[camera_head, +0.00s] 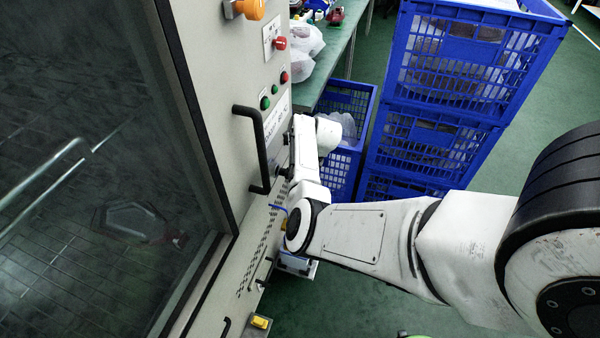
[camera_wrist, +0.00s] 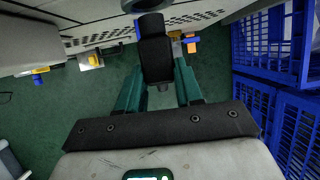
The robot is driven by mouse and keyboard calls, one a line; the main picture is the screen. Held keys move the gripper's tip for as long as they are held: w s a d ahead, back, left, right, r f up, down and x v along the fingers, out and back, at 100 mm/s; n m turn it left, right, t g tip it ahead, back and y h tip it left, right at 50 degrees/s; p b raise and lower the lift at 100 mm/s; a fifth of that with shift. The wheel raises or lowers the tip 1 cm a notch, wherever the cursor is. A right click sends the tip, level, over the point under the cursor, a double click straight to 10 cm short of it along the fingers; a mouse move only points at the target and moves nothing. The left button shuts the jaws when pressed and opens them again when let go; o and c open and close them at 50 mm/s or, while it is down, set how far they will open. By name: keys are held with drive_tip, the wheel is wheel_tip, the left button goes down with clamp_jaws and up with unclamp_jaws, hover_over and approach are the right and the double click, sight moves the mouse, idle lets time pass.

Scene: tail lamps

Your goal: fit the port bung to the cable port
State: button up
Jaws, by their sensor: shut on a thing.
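In the wrist view my gripper (camera_wrist: 160,78) has its two green fingers closed on a dark block-shaped piece, which I take to be the port bung (camera_wrist: 157,55). Its narrower, rounded black end (camera_wrist: 151,26) points away from me toward the pale cabinet panel (camera_wrist: 205,13). A grey fitting (camera_wrist: 142,5) shows at the top edge, just beyond that end. It may be the cable port. I cannot tell whether the bung touches it. In the head view my arm reaches to the cabinet front (camera_head: 262,205) below the black handle (camera_head: 257,150), and the fingertips and bung are hidden.
Blue crates (camera_head: 430,130) stand stacked right of my arm, with an open blue crate (camera_head: 345,97) beside the cabinet. Buttons and a red knob (camera_head: 280,43) sit on the panel. A yellow-topped fitting (camera_head: 260,322) sticks out low. Green floor (camera_head: 350,310) is clear below my arm.

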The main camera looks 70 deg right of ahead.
drive_tip(key=shift+w+b, duration=0.4)
drive_tip(key=shift+w, duration=0.7)
drive_tip(key=shift+w+a, duration=0.1)
drive_tip(key=shift+w, duration=0.15)
idle(0.7)
drive_tip(key=shift+w, duration=0.15)
drive_tip(key=o, duration=1.1)
drive_tip(key=shift+o, duration=0.2)
drive_tip(key=v, duration=1)
drive_tip(key=shift+r+p, duration=0.35)
drive_tip(key=shift+p, duration=0.1)
